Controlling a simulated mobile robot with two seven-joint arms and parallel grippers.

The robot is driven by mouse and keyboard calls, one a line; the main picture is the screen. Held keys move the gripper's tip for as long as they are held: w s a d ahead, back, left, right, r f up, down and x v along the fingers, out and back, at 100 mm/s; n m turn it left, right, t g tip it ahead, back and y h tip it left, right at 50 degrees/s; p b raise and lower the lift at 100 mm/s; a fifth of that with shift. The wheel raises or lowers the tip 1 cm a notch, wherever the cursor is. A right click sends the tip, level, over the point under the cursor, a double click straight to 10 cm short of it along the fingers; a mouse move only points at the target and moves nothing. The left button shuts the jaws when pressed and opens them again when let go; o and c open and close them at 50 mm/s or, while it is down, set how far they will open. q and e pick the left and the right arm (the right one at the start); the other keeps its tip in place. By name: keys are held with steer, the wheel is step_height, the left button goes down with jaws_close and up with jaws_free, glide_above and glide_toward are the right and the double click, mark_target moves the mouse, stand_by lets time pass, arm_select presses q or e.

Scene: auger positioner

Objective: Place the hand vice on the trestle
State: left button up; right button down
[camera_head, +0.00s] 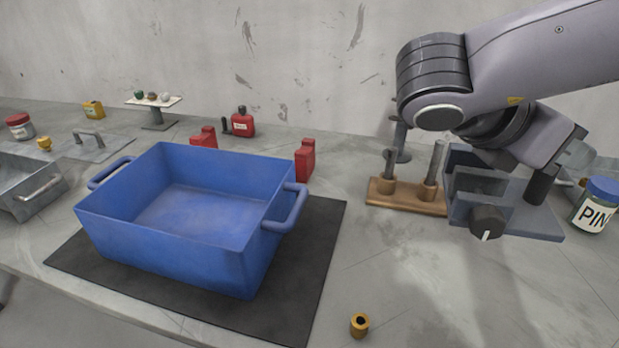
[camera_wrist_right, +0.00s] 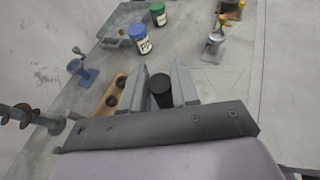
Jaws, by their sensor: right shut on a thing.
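The hand vice appears to be the grey device (camera_head: 475,207) with a U-shaped jaw and a dark knob at right in the head view. A dark cylindrical post (camera_head: 541,185) rises from its plate. My right gripper (camera_wrist_right: 163,85) is shut around a dark cylinder (camera_wrist_right: 160,92), apparently this post. The palm covers whatever lies below it in the wrist view. I cannot tell whether the vice touches the table. No trestle can be made out for certain. My left gripper is not in view.
A wooden block (camera_head: 410,202) with upright augers stands close left of the vice. A jar with a blue lid (camera_head: 600,188) is at right. A blue bin (camera_head: 160,245) sits on a dark mat (camera_head: 318,240). A brass ring (camera_head: 359,324) lies in front. The front middle is mostly clear.

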steer(key=shift+d+r, duration=0.1)
steer(key=shift+d, duration=0.1)
step_height(320, 180, down, 20)
steer(key=shift+p, duration=0.3)
stand_by(0.7)
steer(key=c, duration=0.8)
jaws_free()
steer(key=shift+s, duration=0.1)
steer(key=shift+c, duration=0.2)
